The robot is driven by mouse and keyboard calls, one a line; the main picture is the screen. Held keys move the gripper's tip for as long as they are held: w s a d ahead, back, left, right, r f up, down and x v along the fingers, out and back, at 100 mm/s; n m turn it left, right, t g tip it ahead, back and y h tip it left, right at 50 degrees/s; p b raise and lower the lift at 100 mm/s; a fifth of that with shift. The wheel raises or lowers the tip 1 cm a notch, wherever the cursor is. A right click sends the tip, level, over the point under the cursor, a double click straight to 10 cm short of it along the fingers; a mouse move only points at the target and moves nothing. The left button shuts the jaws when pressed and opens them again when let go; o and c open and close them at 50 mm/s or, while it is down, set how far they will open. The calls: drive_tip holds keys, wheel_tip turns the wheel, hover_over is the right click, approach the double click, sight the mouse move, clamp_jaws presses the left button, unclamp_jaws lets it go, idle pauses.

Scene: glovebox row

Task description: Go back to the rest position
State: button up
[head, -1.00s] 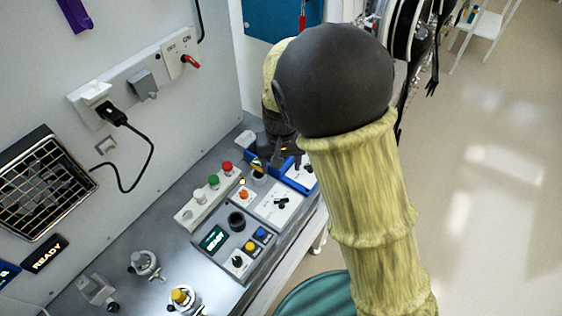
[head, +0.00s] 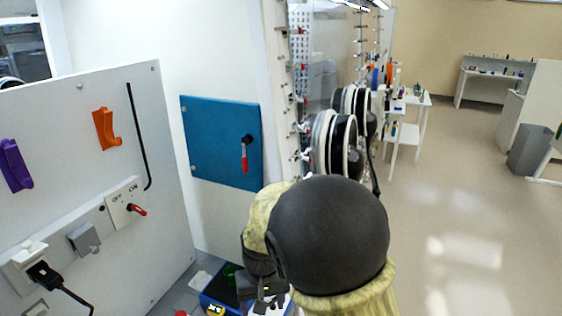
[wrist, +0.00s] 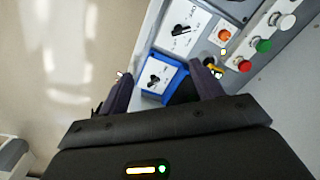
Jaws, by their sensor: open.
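My gripper (wrist: 160,95) is open in the wrist view, its two dark fingers spread apart with nothing held between them. Below it, beyond the fingertips, is a blue tray (wrist: 178,78) with a white panel carrying a black knob. In the head view my gripper (head: 262,300) shows low in the picture, dark and partly hidden by my arm's large black joint. The blue tray (head: 212,298) lies beside and beneath it, partly hidden.
A grey wall panel (head: 150,235) with orange and purple hooks, a switch and a plugged cable stands left. A blue door (head: 215,140) with a red-handled latch is behind. Glove ports (head: 335,140) line the row. Open floor (head: 460,230) lies right.

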drive_tip(key=s+d+m+t, duration=0.1)
drive_tip(key=s+d, duration=0.3)
drive_tip(key=d, duration=0.6)
drive_tip(key=s+d+m+t+b, duration=0.1)
drive_tip(key=s+d, duration=0.3)
drive_tip(key=d, duration=0.6)
drive_tip(key=shift+r+m, duration=0.45)
drive_tip(key=shift+m, duration=0.05)
drive_tip(key=shift+d, duration=0.1)
